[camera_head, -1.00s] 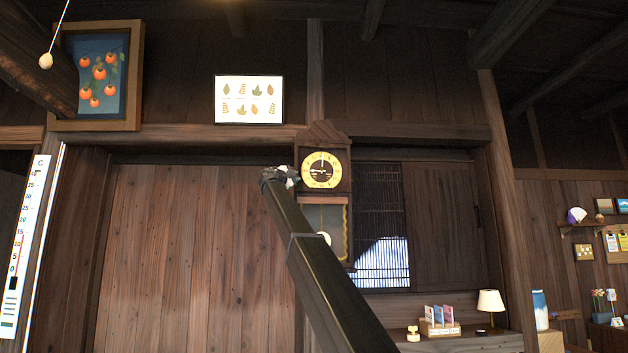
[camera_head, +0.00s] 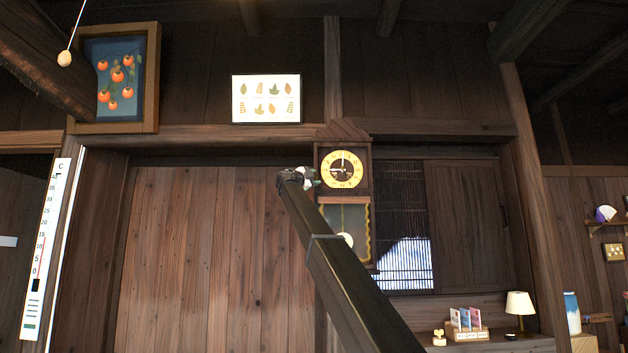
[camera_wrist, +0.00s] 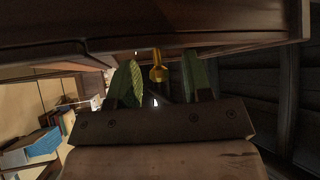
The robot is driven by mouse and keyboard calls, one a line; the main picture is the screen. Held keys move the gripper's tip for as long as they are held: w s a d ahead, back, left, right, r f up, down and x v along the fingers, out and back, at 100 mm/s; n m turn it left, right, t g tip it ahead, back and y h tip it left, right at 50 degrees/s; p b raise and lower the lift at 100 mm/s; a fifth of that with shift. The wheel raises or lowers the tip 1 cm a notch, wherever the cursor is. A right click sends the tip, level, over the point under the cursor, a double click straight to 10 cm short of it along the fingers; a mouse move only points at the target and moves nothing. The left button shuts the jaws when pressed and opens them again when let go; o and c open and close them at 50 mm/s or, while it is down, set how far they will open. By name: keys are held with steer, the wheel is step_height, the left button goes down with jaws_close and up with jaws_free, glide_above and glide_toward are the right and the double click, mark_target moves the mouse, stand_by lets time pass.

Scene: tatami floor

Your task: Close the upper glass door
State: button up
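The wall clock (camera_head: 369,190) hangs on the wooden wall in the head view, with a round yellow-rimmed dial (camera_head: 343,169) in its upper part. Below it is the lower glass section (camera_head: 352,222) with a pale pendulum bob. I cannot tell how far the upper glass door stands open. My gripper (camera_head: 305,178) is at the clock's left side, at dial height, partly hidden by my arm. In the wrist view my gripper (camera_wrist: 164,76) has its two green-padded fingers apart. A brass knob (camera_wrist: 157,70) appears between them, under a dark wooden edge (camera_wrist: 200,45); contact is unclear.
A framed leaf print (camera_head: 266,98) and a persimmon picture (camera_head: 118,78) hang at the upper left. A latticed window (camera_head: 403,225) is right of the clock. A lamp (camera_head: 519,305) and a card holder (camera_head: 467,333) stand on the shelf below.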

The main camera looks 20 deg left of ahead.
steer(key=shift+s+f, duration=0.1)
steer(key=shift+s, duration=0.05)
steer(key=v, duration=1)
steer(key=shift+s, duration=0.25)
steer(key=shift+a, duration=0.2)
